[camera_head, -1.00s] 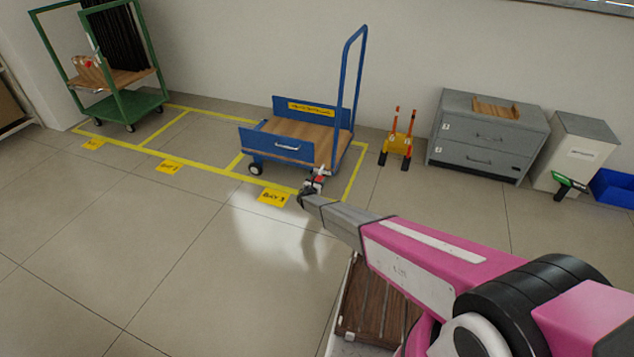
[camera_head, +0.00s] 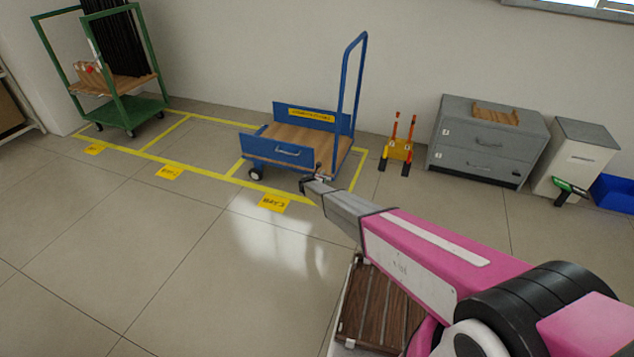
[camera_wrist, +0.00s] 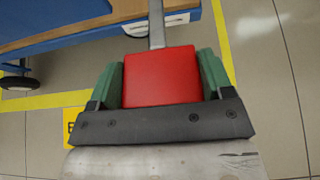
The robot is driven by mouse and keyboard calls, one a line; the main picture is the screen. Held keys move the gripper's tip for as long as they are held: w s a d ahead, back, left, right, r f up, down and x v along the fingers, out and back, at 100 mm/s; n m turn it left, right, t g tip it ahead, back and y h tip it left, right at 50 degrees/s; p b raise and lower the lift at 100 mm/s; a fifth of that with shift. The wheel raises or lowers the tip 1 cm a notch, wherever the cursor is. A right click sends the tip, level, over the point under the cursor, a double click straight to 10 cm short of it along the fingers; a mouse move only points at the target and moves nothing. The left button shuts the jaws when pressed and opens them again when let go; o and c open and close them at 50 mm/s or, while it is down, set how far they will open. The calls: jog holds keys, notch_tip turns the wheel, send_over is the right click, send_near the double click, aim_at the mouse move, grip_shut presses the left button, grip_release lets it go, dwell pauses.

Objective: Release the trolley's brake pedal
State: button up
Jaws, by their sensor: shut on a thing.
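The blue trolley (camera_head: 282,153) with a wooden deck and tall handle stands against the back wall, inside the yellow floor lines. In the wrist view its deck edge (camera_wrist: 95,25) runs across the top left. The red brake pedal (camera_wrist: 160,82) sits on a grey bar (camera_wrist: 156,20) that reaches from the trolley. My gripper (camera_wrist: 163,62) has its green fingers on either side of the red pedal and is shut on it. In the head view my gripper (camera_head: 308,184) is low at the trolley's front right corner, and the pedal cannot be made out there.
A yellow stand with orange posts (camera_head: 399,150) and a grey drawer cabinet (camera_head: 480,155) are right of the trolley. A green rack (camera_head: 122,108) stands at the far left. A yellow floor label (camera_head: 274,203) lies in front.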

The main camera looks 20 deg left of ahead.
jog(key=shift+w+r, duration=0.15)
jog(key=shift+r, duration=0.5)
jog(key=o, duration=1.3)
jog(key=v, duration=1)
jog(key=shift+s, duration=0.35)
jog(key=shift+r, duration=0.15)
